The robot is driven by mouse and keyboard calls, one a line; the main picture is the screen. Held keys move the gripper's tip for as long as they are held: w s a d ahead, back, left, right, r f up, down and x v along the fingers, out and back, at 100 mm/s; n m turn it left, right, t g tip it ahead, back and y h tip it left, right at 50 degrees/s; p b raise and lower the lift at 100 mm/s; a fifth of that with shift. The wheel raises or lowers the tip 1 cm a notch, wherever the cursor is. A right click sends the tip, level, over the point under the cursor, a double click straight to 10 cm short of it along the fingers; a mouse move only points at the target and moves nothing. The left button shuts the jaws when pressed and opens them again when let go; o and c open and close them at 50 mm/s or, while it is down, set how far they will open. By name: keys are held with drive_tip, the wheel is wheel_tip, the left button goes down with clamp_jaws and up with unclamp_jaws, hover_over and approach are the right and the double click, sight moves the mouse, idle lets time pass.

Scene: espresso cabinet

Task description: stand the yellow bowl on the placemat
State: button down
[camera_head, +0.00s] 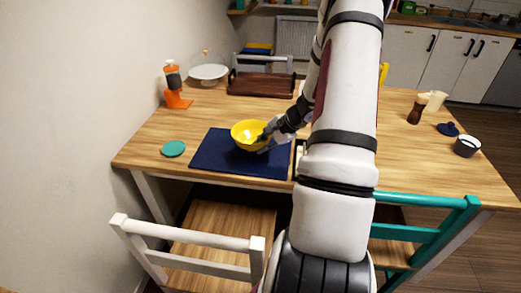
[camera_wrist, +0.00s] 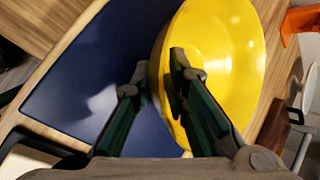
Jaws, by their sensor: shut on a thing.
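The yellow bowl (camera_head: 249,134) is over the dark blue placemat (camera_head: 222,155) on the wooden table. In the wrist view the bowl (camera_wrist: 228,50) fills the upper right, and the placemat (camera_wrist: 85,75) lies to its left. My gripper (camera_head: 268,138) is shut on the bowl's right-hand rim in the head view. In the wrist view one finger of my gripper (camera_wrist: 160,80) is inside the bowl and the other is outside. The bowl looks roughly upright. I cannot tell whether its base touches the placemat.
A teal coaster (camera_head: 173,149) lies left of the placemat. An orange grinder-like object (camera_head: 175,88), a domed cake stand (camera_head: 208,72) and a dark wooden tray (camera_head: 260,84) stand behind. A dark cup (camera_head: 467,146) is at the right. Chairs line the front edge.

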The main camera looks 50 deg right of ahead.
sight(252, 138)
drive_tip(key=shift+w+d, duration=0.4)
drive_tip(key=shift+w, duration=0.45)
drive_tip(key=shift+f, duration=1.8)
drive_tip(key=shift+f, duration=0.1)
drive_tip(key=c, duration=1.8)
unclamp_jaws()
drive_tip(key=shift+s, duration=0.1)
drive_tip(key=shift+c, duration=0.2)
